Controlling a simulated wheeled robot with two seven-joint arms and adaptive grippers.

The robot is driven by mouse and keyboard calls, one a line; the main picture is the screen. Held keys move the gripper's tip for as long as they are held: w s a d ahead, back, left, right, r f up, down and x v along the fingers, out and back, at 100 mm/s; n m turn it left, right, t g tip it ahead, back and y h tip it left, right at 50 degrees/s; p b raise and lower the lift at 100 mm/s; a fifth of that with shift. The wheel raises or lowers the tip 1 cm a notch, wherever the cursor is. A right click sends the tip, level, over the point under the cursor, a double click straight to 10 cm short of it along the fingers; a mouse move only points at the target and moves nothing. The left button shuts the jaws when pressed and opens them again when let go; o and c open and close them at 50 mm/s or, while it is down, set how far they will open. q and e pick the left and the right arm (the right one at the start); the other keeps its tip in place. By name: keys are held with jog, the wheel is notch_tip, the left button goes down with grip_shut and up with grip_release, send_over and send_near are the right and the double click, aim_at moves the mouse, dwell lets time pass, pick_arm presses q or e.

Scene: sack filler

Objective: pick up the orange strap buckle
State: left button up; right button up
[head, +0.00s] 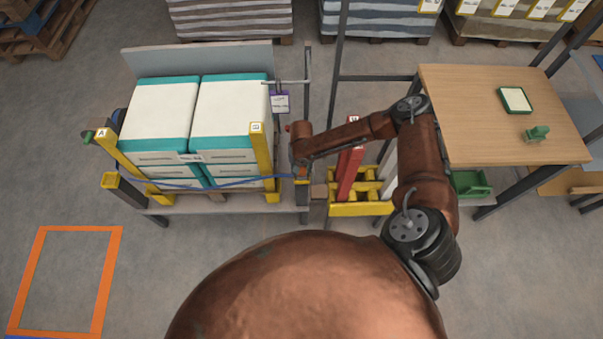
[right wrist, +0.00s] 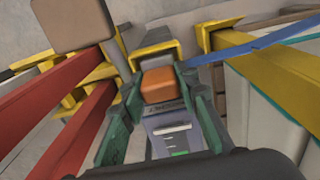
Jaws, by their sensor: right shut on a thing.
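The orange strap buckle (right wrist: 158,86) sits between the green fingers of my right gripper (right wrist: 160,80) in the right wrist view. The fingers are closed on its two sides. In the head view my right gripper (head: 300,170) points down at the right end of the pallet bench, and the buckle cannot be made out there. A blue strap (head: 237,183) runs across the front of the stacked sacks (head: 160,115) towards this spot; it also shows in the right wrist view (right wrist: 255,45). My left gripper is not in view.
Yellow corner posts, one marked B (head: 261,155), stand at the stack's front corners. A yellow rack (head: 360,209) with red posts (head: 350,172) stands close right of the gripper. A wooden table (head: 480,110) is farther right. An orange floor frame (head: 105,270) lies at lower left.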

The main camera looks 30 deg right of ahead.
jog(key=c, duration=0.6)
jog(key=shift+o, duration=0.2)
jog(key=shift+r, duration=0.1)
